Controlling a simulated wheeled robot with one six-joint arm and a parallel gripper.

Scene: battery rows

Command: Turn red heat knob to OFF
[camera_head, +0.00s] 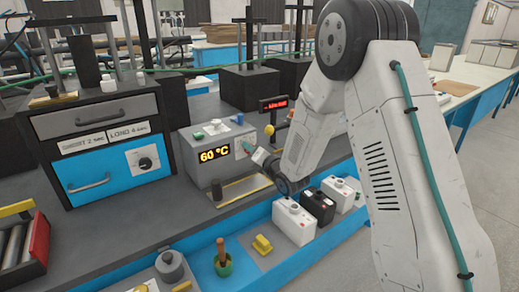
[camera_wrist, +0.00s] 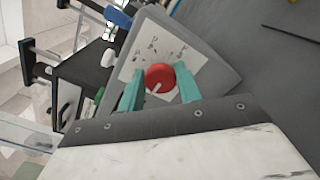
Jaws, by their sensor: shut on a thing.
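The red heat knob (camera_wrist: 159,78) sits on a pale dial plate (camera_wrist: 180,48) with dark markings, on the face of a grey box. A white pointer line on the knob runs toward its lower left in the wrist view. The markings are too small to read. My gripper (camera_wrist: 160,82) has its two teal fingers on either side of the knob and is shut on it. In the head view the grey heater box (camera_head: 202,172) shows "60 °C" in yellow digits, and my gripper (camera_head: 244,147) is at its right side. The knob is hidden there.
A blue and black cabinet (camera_head: 70,195) with drawers and a black dial stands left. White and black batteries (camera_head: 293,222) stand in front right of the box. A small red-lit display (camera_head: 274,104) is behind my gripper. A tray (camera_head: 242,190) lies before the box.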

